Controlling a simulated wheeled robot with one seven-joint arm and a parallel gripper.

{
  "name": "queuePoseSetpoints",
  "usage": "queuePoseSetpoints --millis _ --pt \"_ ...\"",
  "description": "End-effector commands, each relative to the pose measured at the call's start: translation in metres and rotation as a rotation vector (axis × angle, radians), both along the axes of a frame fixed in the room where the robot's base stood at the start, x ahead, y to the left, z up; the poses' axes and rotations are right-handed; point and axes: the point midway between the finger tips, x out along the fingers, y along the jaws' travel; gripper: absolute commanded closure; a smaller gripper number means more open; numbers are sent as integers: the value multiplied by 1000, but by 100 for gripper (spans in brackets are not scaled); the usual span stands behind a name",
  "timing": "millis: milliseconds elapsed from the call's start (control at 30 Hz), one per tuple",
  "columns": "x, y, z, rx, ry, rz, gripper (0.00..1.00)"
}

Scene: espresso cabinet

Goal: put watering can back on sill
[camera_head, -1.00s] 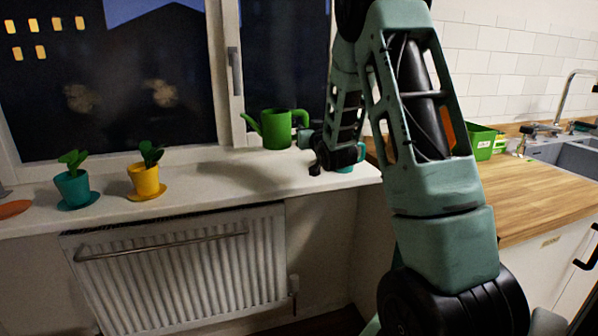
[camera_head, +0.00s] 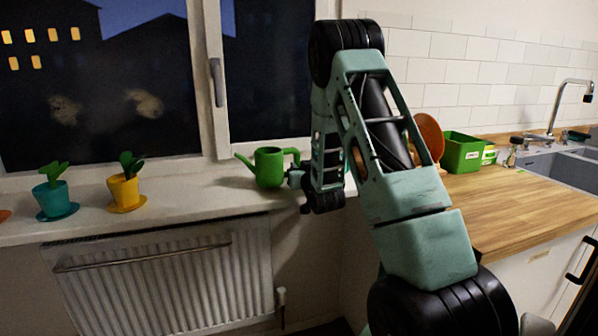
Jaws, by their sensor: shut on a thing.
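The green watering can (camera_head: 268,168) is upright at the right part of the white window sill (camera_head: 190,200), its spout pointing left and its handle to the right. It appears to rest on the sill or to be just at its surface; I cannot tell which. My gripper (camera_head: 294,176) is at the handle side of the can, shut on it. The fingertips are small and partly hidden by the can and my own arm.
A teal pot (camera_head: 54,197) and a yellow pot (camera_head: 124,190) with plants stand on saucers at the left of the sill. A radiator (camera_head: 165,280) is below. A wooden counter (camera_head: 520,215) with a green box (camera_head: 461,153) is at the right. The sill between yellow pot and can is clear.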

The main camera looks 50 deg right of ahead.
Motion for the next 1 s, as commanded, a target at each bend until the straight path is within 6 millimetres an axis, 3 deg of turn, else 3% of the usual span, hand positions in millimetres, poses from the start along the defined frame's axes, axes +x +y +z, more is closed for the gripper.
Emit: queuePoseSetpoints --millis 500,533,600,1000 --pt "0 0 -12 -2 -5 1 100" --pt "0 0 -11 -1 -2 1 73" --pt "0 0 -11 -1 -2 1 60" --pt "-2 2 -8 -1 -1 1 60"
